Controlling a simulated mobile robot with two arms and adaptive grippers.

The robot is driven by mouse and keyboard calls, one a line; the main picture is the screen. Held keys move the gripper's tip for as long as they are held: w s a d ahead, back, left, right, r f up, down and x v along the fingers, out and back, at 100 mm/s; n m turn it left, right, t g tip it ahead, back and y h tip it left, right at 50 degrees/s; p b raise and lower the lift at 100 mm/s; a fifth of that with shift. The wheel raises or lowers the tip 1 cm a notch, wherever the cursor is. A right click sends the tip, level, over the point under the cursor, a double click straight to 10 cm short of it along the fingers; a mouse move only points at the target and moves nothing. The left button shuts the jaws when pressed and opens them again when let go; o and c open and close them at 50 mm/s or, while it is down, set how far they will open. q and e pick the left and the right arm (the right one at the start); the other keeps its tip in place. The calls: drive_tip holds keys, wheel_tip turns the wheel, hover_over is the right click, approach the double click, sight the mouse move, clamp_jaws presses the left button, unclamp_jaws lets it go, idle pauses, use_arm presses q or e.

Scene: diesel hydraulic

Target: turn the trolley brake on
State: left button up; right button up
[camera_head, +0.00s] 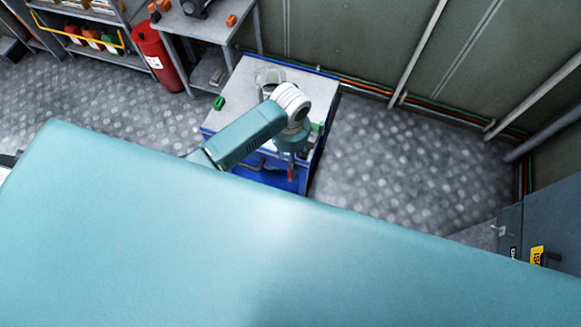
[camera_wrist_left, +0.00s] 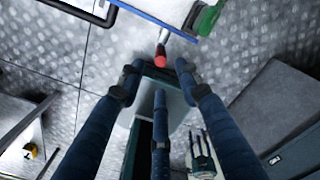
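The trolley (camera_head: 317,92) has a grey top and blue sides, and stands in the upper middle of the head view. My left arm reaches across it, with the left gripper (camera_head: 291,165) low at its near side. In the left wrist view, a pale lever with a red end (camera_wrist_left: 161,58) sticks out from the trolley's blue edge (camera_wrist_left: 150,14); it looks like the brake lever. The left gripper (camera_wrist_left: 160,78) is open, its dark fingers spread around and just short of the red end. No clear contact shows.
A green object (camera_head: 219,103) lies on the trolley top. A red cylinder (camera_head: 160,55) and a grey table (camera_head: 205,22) stand behind left. Pipes run along the wall at right, above open floor (camera_head: 400,160). A dark cabinet (camera_head: 550,225) stands at lower right. A large teal surface blocks the foreground.

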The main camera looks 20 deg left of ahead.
use_arm(q)
wheel_tip(320, 180, down, 9)
drive_tip(key=shift+r, duration=0.1)
idle(0.3)
clamp_jaws()
